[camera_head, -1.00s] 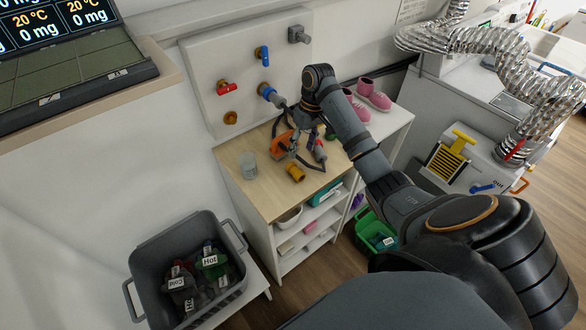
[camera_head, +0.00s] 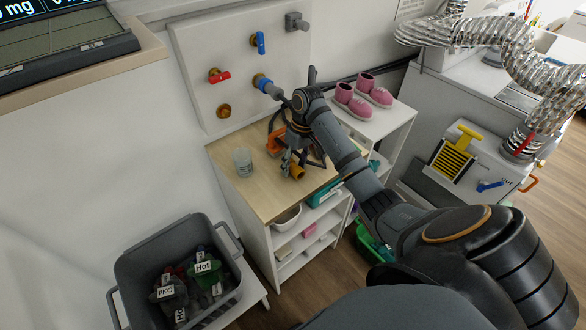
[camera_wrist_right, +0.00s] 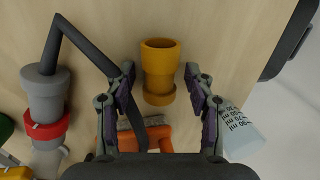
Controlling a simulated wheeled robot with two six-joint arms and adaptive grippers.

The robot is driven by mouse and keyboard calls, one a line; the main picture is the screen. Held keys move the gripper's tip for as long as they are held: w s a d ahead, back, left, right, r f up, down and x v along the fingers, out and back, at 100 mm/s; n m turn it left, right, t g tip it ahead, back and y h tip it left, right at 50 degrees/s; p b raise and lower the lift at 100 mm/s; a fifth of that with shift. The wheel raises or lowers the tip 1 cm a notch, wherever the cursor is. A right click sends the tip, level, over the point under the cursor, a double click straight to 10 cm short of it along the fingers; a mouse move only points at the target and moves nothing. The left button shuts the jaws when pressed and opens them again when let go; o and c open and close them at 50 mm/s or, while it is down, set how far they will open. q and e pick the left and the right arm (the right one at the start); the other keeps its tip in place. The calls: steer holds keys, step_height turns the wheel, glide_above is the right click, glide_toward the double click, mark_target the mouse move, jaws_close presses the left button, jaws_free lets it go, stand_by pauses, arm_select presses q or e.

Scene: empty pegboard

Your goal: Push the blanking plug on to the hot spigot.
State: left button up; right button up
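An ochre-yellow hollow fitting, which looks like the blanking plug (camera_head: 297,173), lies on the wooden top; it also shows in the right wrist view (camera_wrist_right: 158,72). My right gripper (camera_head: 290,163) is close to it. In the right wrist view the gripper's (camera_wrist_right: 160,88) fingers are open, one on each side of the plug with gaps. On the white board, a brass spigot (camera_head: 223,111) sits below a red-handled tap (camera_head: 219,76), apparently the hot side; its end looks bare. My left gripper is out of view.
A measuring cup (camera_head: 243,162) stands left of the plug. An orange tool (camera_wrist_right: 155,135) and a grey connector with a red collar (camera_wrist_right: 45,100) lie close to the gripper. A grey crate (camera_head: 150,250) stands lower left.

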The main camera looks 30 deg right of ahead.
mark_target(292, 165)
jaws_close()
steer(key=shift+w+r, duration=0.1)
steer(key=shift+r, duration=0.3)
step_height(292, 165, up, 3)
steer(key=shift+p, duration=1.1)
steer(key=s+r+p, duration=0.5)
steer(key=s+r, duration=0.4)
steer(key=s, duration=0.5)
steer(key=shift+a, duration=0.2)
